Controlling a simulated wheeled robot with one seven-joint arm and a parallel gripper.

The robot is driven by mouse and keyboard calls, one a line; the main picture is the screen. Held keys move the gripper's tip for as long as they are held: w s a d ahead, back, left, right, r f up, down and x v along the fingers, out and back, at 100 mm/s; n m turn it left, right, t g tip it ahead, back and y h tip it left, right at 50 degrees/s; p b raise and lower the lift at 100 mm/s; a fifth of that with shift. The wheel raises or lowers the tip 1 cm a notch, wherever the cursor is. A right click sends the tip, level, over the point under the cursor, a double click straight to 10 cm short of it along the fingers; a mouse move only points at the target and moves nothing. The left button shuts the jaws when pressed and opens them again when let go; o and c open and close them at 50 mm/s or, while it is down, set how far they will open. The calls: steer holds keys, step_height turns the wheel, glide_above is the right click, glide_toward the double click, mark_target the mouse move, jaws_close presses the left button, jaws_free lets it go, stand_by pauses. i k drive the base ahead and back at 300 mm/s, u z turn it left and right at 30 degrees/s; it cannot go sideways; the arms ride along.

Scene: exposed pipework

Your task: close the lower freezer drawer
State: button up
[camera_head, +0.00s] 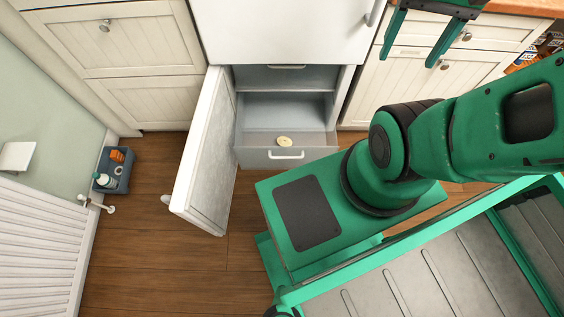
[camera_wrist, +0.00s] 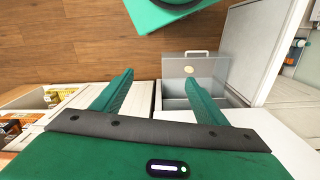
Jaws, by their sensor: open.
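The lower freezer drawer (camera_head: 252,157) is grey with a white handle (camera_head: 287,155) and is pulled out of the white freezer in the head view. A small round beige item (camera_head: 284,141) lies in it. The drawer also shows in the wrist view (camera_wrist: 177,62), beyond my fingers. The freezer door (camera_head: 208,150) stands open to the left of the drawer. My gripper (camera_head: 408,60) is open and empty, high and to the right of the drawer, in front of the cabinets. It also shows in the wrist view (camera_wrist: 159,77). It is apart from the drawer.
An upper drawer (camera_head: 287,68) is in the freezer above the lower one. My green base is close in front, to the right. White cabinets (camera_head: 125,55) flank the freezer. A blue box (camera_head: 115,170) with small items and a radiator (camera_head: 40,245) are at left. The wooden floor (camera_head: 165,265) between is clear.

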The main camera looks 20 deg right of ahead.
mark_target(301, 156)
steer(key=u, duration=1.25)
steer(key=k, duration=0.85)
steer(key=z, duration=0.8)
steer(key=i, duration=0.5)
steer(key=u, duration=0.05)
